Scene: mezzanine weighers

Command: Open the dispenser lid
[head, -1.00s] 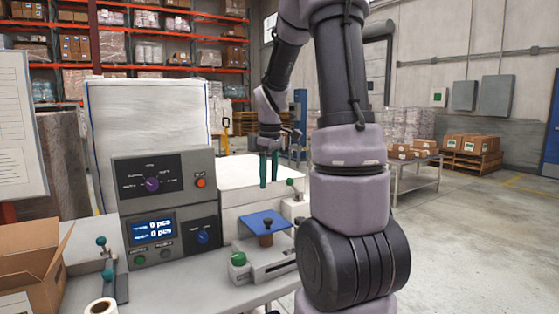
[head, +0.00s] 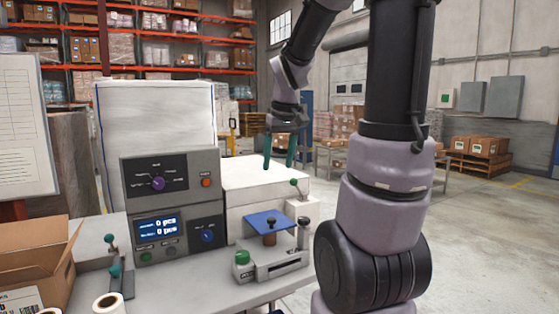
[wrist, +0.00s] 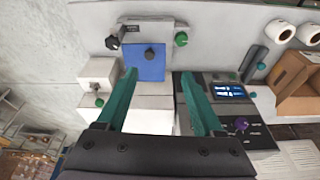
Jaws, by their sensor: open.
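My gripper (head: 279,158) is open and empty, its two green fingers pointing down above the white box (head: 262,180) behind the bench devices. In the wrist view my gripper (wrist: 159,76) has its fingers apart, with the blue plate (wrist: 144,62) beyond and between the tips. The blue plate also shows in the head view (head: 256,219), with a dark knob (head: 271,224) on it, over a grey base (head: 262,265) with a green knob (head: 242,257). Nothing is labelled clearly as the dispenser lid, so I cannot tell which part it is.
A grey control unit (head: 171,205) with dials and a display stands left of the blue plate. A small white block (head: 300,211) with a green-knobbed lever (head: 294,183) is at the right. An open cardboard box (head: 33,262) and a paper roll (head: 105,304) are at the left.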

